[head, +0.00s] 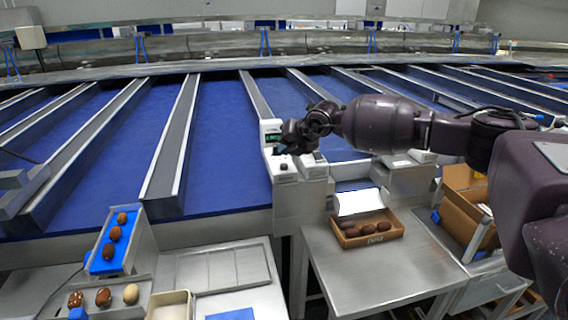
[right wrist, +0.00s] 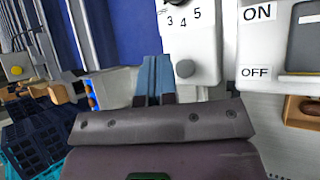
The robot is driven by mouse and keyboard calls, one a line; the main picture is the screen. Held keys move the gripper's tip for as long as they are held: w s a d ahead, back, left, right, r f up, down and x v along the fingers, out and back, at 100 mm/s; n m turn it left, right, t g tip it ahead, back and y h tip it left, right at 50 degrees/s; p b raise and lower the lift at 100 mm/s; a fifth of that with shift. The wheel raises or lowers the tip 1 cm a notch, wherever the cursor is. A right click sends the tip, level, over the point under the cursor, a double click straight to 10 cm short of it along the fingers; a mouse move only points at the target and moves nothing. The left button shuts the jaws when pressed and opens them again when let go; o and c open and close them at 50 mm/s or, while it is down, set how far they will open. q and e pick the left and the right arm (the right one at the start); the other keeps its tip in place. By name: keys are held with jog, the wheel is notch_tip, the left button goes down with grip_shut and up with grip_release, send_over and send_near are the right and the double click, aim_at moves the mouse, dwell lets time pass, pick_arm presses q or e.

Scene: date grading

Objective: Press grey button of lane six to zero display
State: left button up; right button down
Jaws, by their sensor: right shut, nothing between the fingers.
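A white control unit (head: 285,178) stands at the end of a lane divider in the head view, with a small dark display (head: 272,138) on its upper part. In the right wrist view a white panel (right wrist: 205,45) carries the numbers 3, 4, 5 and a round grey button (right wrist: 185,68) below them. My right gripper (head: 287,148) is at the unit, close to the display. Its blue-grey fingers (right wrist: 153,72) are shut and empty, just left of the grey button; I cannot tell whether they touch anything. The display's reading is too small to make out. My left gripper is out of view.
An ON/OFF switch box (right wrist: 262,45) sits right of the panel. A wooden tray of dates (head: 344,242) rests on the steel table (head: 375,275), with a cardboard box (head: 462,212) to its right. Dates lie on a blue-lined chute (head: 97,265) at left. Blue lanes (head: 215,150) run behind.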

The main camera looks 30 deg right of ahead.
jog(key=shift+r+p, duration=0.7)
jog(key=shift+r, duration=1.25)
